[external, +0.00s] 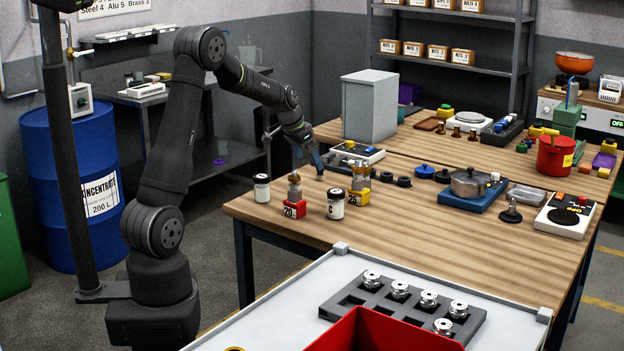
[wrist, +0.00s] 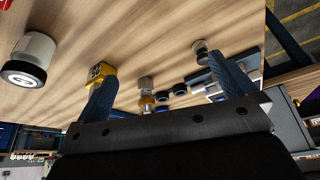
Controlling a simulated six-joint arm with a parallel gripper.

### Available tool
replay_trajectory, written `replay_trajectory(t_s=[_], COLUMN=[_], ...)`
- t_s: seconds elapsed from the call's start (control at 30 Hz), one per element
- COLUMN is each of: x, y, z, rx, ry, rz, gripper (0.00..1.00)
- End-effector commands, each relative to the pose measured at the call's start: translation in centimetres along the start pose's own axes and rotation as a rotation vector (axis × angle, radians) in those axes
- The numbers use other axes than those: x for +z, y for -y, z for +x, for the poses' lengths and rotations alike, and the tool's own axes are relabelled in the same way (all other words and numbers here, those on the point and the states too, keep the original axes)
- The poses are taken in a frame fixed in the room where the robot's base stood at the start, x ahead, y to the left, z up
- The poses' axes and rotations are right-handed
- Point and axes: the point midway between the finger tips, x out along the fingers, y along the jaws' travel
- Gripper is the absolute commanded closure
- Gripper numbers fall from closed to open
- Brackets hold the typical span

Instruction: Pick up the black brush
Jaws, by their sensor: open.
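I cannot make out a black brush with certainty in either view. My gripper (external: 316,164) hangs over the far left part of the wooden table, left of the grey box. In the wrist view its two blue fingers stand wide apart (wrist: 162,70), with nothing held between them. A small brass and pale fitting (wrist: 146,94) and dark rings (wrist: 180,90) show between the fingers, beyond them on the table. A black piece with a round base and a knob (external: 510,213) stands near the table's front right; I cannot tell if it is a brush.
White jars with black lids (external: 262,188) and red (external: 294,210) and yellow (external: 359,197) blocks bearing fittings stand on the near left table. A grey box (external: 369,107) rises right of my gripper. A pot on a blue base (external: 466,194) stands farther right. The front middle table is clear.

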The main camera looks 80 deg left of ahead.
Motion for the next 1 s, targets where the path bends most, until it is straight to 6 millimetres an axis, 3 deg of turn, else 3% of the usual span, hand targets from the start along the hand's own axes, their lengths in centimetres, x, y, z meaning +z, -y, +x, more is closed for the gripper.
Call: replay_trajectory(t_s=[0.07, 0.3, 0.67, 0.77, 1.0], x=[0.0, 0.0, -0.7, -2.2, -7.0], y=[0.0, 0.0, 0.3, 1.0, 3.6], z=[0.0, 0.0, 0.0, -0.1, -0.9], rx=[0.000, 0.000, 0.003, 0.015, 0.081], ry=[0.000, 0.000, 0.007, 0.029, 0.122], rz=[0.000, 0.000, 0.052, 0.188, 0.739], gripper=[0.04, 0.50, 0.50, 0.50, 0.50])
